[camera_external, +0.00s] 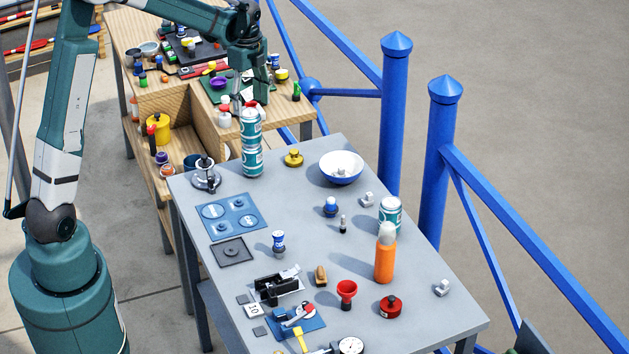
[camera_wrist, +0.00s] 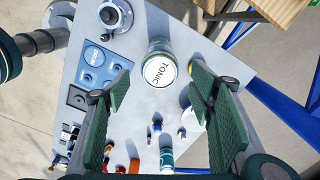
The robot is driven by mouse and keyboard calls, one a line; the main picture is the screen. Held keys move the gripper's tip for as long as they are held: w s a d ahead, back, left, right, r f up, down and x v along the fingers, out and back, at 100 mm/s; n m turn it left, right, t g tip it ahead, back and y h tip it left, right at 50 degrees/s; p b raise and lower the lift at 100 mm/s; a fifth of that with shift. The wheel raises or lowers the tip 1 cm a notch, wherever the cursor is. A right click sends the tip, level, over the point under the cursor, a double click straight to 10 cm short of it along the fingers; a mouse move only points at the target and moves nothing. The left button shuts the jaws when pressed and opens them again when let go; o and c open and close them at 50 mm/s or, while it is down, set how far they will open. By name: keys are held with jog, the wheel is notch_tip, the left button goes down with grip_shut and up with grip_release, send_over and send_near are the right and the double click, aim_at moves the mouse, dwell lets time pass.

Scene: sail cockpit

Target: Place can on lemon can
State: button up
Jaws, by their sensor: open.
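Two teal-and-white cans stand stacked upright at the far left of the grey table. The upper can (camera_external: 250,124) rests on the lower can (camera_external: 252,161); the upper one's white lid reads TONIC in the wrist view (camera_wrist: 159,71). I cannot read which can is lemon. Another teal can (camera_external: 390,215) stands apart at the right; it also shows in the wrist view (camera_wrist: 166,157). My gripper (camera_external: 250,98) is open just above the stack, pointing down. In the wrist view its green fingers (camera_wrist: 160,92) are spread on either side of the upper can, holding nothing.
A yellow knob-like item (camera_external: 293,158) and a white-and-blue bowl (camera_external: 341,167) stand right of the stack. A metal kettle-like pot (camera_external: 206,176) is to its left. An orange bottle (camera_external: 385,259) stands before the separate can. Blue railing posts (camera_external: 440,150) line the right side.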

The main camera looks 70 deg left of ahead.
jog(key=shift+d+r, duration=0.1)
jog(key=s+d+r+n+t, duration=0.1)
jog(key=s+d+r+n, duration=0.15)
jog(key=d+r, duration=0.35)
jog(key=s+d+r+n+t+y, duration=0.1)
jog(key=s+d+r, duration=0.2)
jog(key=d, duration=0.6)
jog(key=s+d+r+n+t, duration=0.1)
jog(key=s+d+r+n, duration=0.15)
jog(key=d+r, duration=0.35)
jog(key=s+d+f+n+t+h, duration=0.1)
jog(key=s+d+n+t, duration=0.3)
jog(key=s+d, duration=1.4)
jog(key=d+n, duration=0.1)
jog(key=n, duration=0.1)
jog(key=shift+n, duration=0.3)
jog(key=shift+s+d+f, duration=0.1)
jog(key=shift+f, duration=0.1)
